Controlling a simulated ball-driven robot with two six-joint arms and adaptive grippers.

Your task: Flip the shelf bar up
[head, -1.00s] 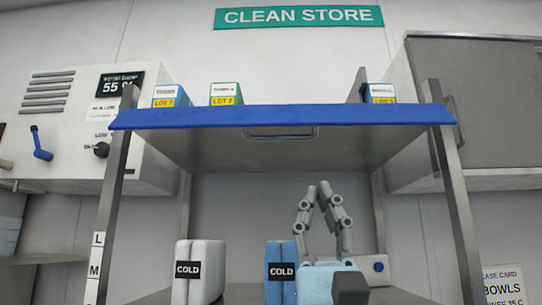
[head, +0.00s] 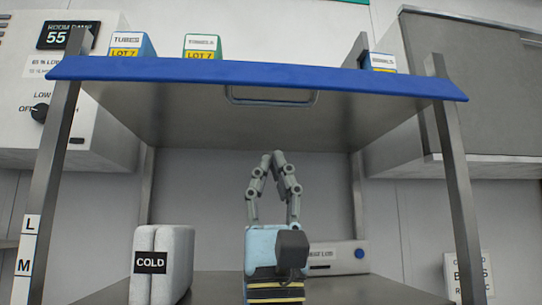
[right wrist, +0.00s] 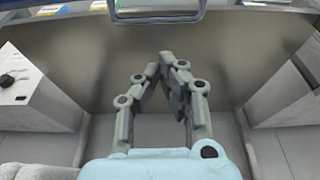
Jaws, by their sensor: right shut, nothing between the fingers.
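A blue bar (head: 250,78) runs along the front edge of the raised shelf (head: 200,115). A thin metal loop (head: 270,101) hangs just under the bar near its middle. In the right wrist view the loop (right wrist: 157,18) crosses the top of the picture, beyond the fingertips. My right gripper (head: 277,156) points upward below the loop, its fingertips together and empty. It is apart from the loop and the bar. The right wrist view also shows the closed fingers (right wrist: 168,58). My left gripper is not in view.
Boxes labelled TUBES (head: 132,46), TOWELS (head: 202,47) and BOWLS (head: 379,63) stand on the shelf. A white COLD pack (head: 162,262) stands on the lower deck, left of my right arm. Metal posts (head: 455,190) flank the shelf. Space under the shelf is open.

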